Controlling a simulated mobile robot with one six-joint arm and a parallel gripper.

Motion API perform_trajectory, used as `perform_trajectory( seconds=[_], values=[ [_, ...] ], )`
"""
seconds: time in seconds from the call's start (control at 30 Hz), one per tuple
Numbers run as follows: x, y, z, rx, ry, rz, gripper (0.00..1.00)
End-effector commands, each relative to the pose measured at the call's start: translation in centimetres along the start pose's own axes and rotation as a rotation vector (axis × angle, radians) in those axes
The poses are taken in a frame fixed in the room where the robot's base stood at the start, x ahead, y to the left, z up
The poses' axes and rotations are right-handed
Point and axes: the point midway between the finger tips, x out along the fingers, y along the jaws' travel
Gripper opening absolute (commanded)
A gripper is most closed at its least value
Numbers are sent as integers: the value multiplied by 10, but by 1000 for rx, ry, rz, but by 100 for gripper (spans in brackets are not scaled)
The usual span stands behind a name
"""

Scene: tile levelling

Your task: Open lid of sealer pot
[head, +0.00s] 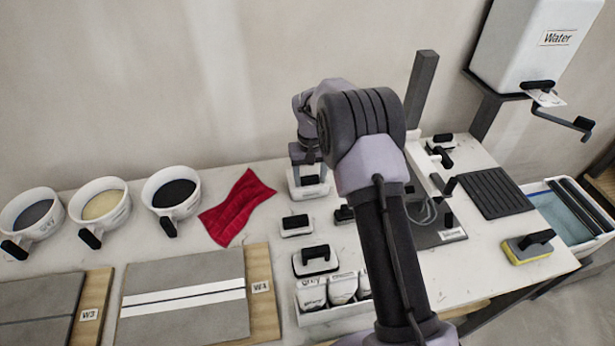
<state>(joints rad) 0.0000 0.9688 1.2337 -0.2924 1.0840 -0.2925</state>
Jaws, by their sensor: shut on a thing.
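A small white pot (308,190) stands near the back of the bench, right of the red cloth; I take it to be the sealer pot, but I cannot read a label on it. Its dark lid handle (312,180) shows at the top. My gripper (307,168) points down right over the pot and is shut on the lid handle. The fingertips are small and partly hidden. The lid looks to be at the pot's top; I cannot tell whether there is a gap under it.
A red cloth (237,207) and white buckets (172,190) lie to the left. A white block with a black handle (315,262) and a bottle tray (335,305) are in front. A dark ribbed mat (494,194) and a sponge float (528,248) are at the right.

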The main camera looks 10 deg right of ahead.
Motion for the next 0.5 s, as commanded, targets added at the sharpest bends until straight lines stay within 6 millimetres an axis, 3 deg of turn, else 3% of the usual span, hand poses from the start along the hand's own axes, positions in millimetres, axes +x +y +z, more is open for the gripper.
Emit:
perform_trajectory(
  seconds=[0.03,0.07,0.5],
  values=[
    [14,0,8,0,-24,0,39],
    [13,0,8,0,-24,0,38],
    [-6,0,-1,0,-18,0,31]
  ],
)
